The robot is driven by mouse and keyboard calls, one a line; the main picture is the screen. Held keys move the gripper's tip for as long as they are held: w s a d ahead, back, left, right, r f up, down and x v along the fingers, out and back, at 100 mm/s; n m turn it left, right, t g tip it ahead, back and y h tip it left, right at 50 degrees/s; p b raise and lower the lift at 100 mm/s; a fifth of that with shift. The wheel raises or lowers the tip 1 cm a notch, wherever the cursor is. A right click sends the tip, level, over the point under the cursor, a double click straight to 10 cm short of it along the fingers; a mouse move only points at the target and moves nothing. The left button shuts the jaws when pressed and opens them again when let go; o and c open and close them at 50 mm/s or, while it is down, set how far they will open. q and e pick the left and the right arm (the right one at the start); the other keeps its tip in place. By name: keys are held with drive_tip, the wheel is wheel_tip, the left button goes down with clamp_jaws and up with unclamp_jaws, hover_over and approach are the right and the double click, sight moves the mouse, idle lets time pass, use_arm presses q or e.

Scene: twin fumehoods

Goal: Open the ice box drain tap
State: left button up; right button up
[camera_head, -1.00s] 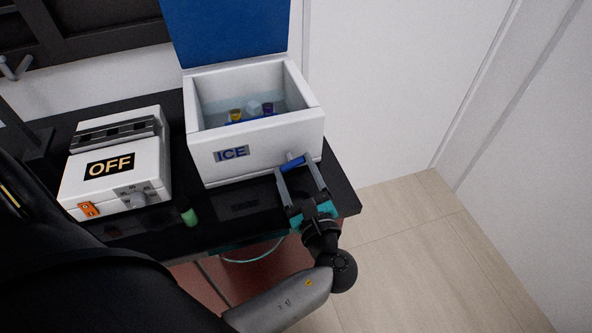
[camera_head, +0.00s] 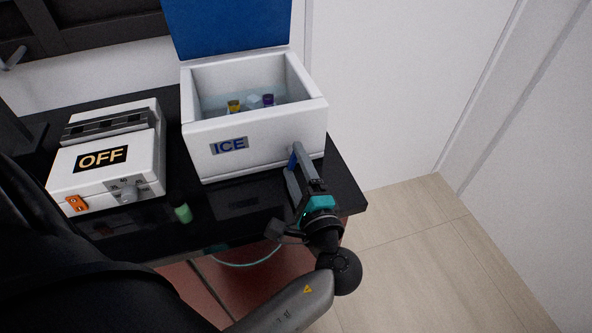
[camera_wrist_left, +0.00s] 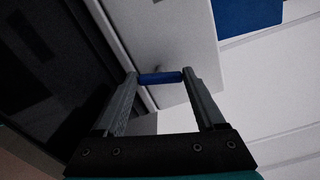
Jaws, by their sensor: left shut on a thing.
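The white ice box (camera_head: 255,142) with an ICE label and raised blue lid (camera_head: 228,28) stands on the black bench. Its blue drain tap handle (camera_head: 293,161) is at the lower right of the front wall. My left gripper (camera_head: 297,160) is shut on the handle, seen rolled so that one finger largely hides the other. In the left wrist view the handle (camera_wrist_left: 160,78) spans the gap between both fingertips, with the white box wall behind it. The handle now looks steeply upright in the head view. My right gripper is not in view.
A white device (camera_head: 108,158) marked OFF, with a knob and orange switch, stands left of the box. A small green object (camera_head: 183,213) lies near the bench's front edge. A thin tube (camera_head: 245,264) hangs below. Floor (camera_head: 410,240) is clear at right.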

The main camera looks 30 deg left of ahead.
use_arm(q)
drive_tip(key=shift+a+n+b, duration=0.1)
drive_tip(key=shift+n+b, duration=0.5)
drive_tip(key=shift+n, duration=0.4)
drive_tip(key=o, duration=1.3)
drive_tip(key=shift+o, duration=0.2)
